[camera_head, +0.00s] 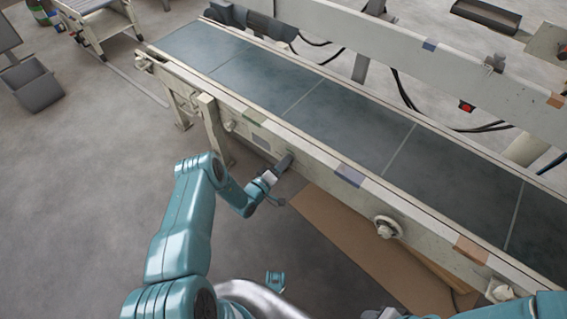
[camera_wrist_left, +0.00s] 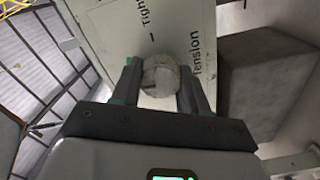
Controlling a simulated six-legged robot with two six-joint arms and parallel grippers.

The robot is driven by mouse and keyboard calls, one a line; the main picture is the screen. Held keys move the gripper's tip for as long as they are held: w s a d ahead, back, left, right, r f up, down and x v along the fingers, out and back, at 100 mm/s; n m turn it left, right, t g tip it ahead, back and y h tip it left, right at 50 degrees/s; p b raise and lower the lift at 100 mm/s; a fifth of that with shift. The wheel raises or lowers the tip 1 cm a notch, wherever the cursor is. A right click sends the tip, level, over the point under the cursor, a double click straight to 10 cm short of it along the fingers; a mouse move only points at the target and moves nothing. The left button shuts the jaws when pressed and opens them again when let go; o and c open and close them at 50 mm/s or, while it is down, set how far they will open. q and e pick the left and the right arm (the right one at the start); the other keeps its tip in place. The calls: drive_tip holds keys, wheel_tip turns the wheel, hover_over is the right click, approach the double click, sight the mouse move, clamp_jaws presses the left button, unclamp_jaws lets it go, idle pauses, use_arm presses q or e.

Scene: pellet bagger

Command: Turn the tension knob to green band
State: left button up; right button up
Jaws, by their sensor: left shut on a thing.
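The tension knob (camera_wrist_left: 160,76) is a small, worn, pale round knob on a cream panel (camera_wrist_left: 178,22) printed with "Tension" and a partly cut-off word. My left gripper (camera_wrist_left: 161,88) has one finger on each side of the knob and is shut on it. In the head view my left gripper (camera_head: 284,163) reaches the near side of the conveyor frame, and the knob is hidden there. A small green patch shows by the left finger in the wrist view; I cannot tell whether it is the green band.
The conveyor belt (camera_head: 345,114) runs from upper left to lower right behind the cream frame. A handwheel (camera_head: 385,227) sticks out of the frame further right. A brown board (camera_head: 345,235) lies below the conveyor.

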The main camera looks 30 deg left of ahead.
use_arm(q)
drive_tip(key=shift+s+a, duration=0.1)
drive_tip(key=shift+a, duration=0.1)
drive_tip(key=o, duration=1.1)
drive_tip(key=shift+d, duration=0.1)
drive_tip(key=shift+c, duration=0.2)
drive_tip(key=s+a+p, duration=0.1)
drive_tip(key=s+p, duration=0.3)
drive_tip(key=s, duration=1.2)
drive_tip(key=shift+s, duration=0.1)
